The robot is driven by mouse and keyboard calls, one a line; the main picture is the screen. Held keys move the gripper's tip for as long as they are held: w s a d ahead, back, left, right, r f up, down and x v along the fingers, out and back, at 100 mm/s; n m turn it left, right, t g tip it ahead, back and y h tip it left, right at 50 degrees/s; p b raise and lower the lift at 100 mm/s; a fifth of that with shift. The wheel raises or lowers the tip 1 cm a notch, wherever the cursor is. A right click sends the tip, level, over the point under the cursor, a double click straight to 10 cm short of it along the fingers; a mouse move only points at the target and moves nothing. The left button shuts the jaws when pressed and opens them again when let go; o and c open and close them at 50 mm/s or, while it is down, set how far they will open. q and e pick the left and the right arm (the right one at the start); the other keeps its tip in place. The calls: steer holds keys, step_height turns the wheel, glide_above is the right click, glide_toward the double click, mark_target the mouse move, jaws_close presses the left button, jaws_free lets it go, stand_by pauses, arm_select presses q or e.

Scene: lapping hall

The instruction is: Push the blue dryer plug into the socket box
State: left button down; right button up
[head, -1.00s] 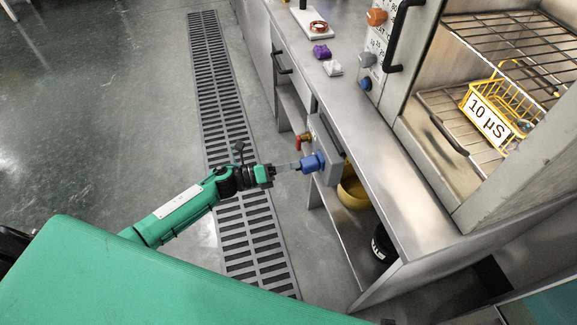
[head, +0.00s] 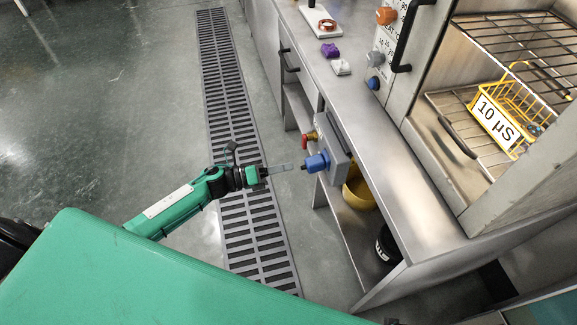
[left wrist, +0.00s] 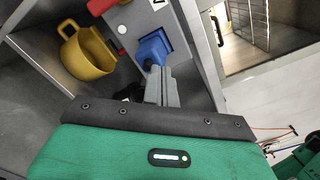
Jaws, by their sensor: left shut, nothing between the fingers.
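The blue dryer plug (head: 317,161) sits at the face of the grey socket box (head: 333,140) on the side of the steel bench. Its dark rear end points toward my left gripper (head: 288,168). How deep the plug sits in the box cannot be told. My left gripper is shut and empty, with a small gap between its fingertips and the plug in the head view. In the left wrist view, the plug (left wrist: 154,47) lies just beyond the grey fingers (left wrist: 161,76), which overlap its lower end. My right gripper is not in view.
A red-handled tap (head: 309,137) sits just left of the socket box. A yellow pot (head: 358,192) and a black container (head: 386,243) stand on the shelf below. An open oven with a yellow basket (head: 500,118) is at right. The floor around the drain grate (head: 232,110) is clear.

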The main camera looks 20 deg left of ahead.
arm_select(q)
steer(key=b+v, duration=0.1)
steer(key=v, duration=1.1)
steer(key=shift+a, duration=0.15)
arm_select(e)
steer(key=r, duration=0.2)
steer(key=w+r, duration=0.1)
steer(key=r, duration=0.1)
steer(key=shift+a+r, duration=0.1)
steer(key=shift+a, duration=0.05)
arm_select(q)
steer(key=shift+b, duration=0.3)
steer(key=b, duration=0.9)
glide_toward(308, 162)
steer(key=shift+x, duration=3)
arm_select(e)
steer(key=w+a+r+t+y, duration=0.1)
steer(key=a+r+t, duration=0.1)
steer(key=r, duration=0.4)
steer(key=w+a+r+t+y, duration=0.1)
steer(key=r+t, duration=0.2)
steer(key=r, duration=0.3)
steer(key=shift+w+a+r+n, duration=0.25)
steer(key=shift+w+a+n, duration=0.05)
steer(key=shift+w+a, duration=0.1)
